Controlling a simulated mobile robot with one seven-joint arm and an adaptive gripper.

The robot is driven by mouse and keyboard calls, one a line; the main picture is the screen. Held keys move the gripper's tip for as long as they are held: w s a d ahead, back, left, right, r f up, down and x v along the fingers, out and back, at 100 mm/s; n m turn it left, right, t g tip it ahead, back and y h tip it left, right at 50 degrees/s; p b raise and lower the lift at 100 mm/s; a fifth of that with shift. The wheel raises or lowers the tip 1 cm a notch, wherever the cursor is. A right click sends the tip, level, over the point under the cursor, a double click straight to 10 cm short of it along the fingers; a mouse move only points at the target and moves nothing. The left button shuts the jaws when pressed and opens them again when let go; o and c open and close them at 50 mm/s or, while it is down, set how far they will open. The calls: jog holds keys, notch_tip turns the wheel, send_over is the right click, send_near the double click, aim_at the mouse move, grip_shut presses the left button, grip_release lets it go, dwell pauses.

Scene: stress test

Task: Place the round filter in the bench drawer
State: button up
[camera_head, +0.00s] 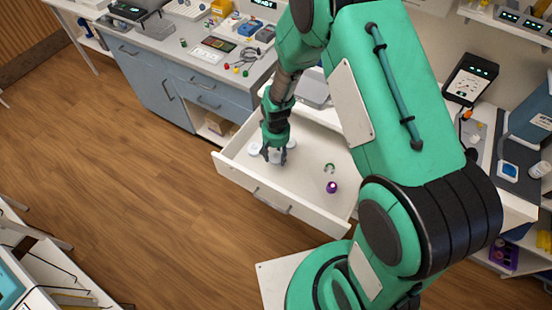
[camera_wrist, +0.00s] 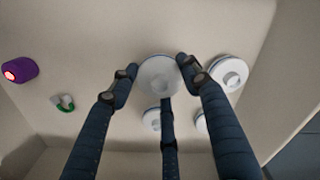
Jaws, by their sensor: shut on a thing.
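The bench drawer (camera_head: 304,182) is pulled open, a wide white box with a handle on its front. My gripper (camera_head: 273,158) points down inside the drawer's left part in the head view. In the wrist view my three-fingered gripper (camera_wrist: 158,78) is shut on a white round filter (camera_wrist: 159,74), with fingers on its sides and one below it. The filter appears over the drawer floor; whether it touches the floor I cannot tell. More white round pieces lie in the drawer: one at the right (camera_wrist: 230,73) and two partly hidden behind the fingers (camera_wrist: 152,118) (camera_wrist: 201,122).
A purple cylinder (camera_head: 332,187) with a glowing red end and a green open ring (camera_head: 329,168) lie in the drawer's right part. The workbench (camera_head: 180,48) behind holds small instruments and leads. The drawer floor between the gripper and the purple cylinder is clear.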

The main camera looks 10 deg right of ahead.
aim_at(276, 155)
jog(key=shift+f, duration=1.25)
jog(key=shift+f+b, duration=0.15)
jog(key=shift+b, duration=0.15)
jog(key=o, duration=1)
notch_tip(276, 155, up, 12)
jog(key=p, duration=0.3)
jog(key=shift+r, duration=0.25)
